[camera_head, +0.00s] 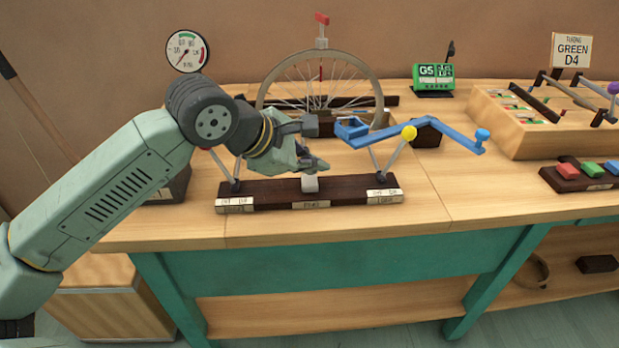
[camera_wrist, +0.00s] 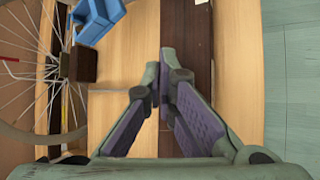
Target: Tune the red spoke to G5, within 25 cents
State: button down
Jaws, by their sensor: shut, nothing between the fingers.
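A bicycle wheel (camera_head: 263,88) stands upright at the back of the bench, with many thin spokes. A spoke with a red part (camera_head: 321,73) runs up its middle, below a red piece (camera_head: 321,18) on top of the rim. The wheel also shows at the left edge of the wrist view (camera_wrist: 48,85), with a small red mark (camera_wrist: 11,59) on it. My gripper (camera_head: 322,166) is shut and empty, in front of the wheel and above a dark wooden base (camera_head: 345,192). The green display (camera_head: 433,72) behind shows characters too small to read surely.
A blue cranked bar (camera_head: 440,140) with a yellow knob (camera_head: 409,132) stands right of my gripper. A round dial (camera_head: 187,51) stands at the left. A sign (camera_head: 569,50) reads "GREEN D4" above a stringed wooden box (camera_head: 530,135).

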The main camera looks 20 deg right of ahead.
aim_at(312, 183)
jog(key=shift+r+p, duration=1.1)
jog(key=shift+r, duration=1.4)
dwell(1.2)
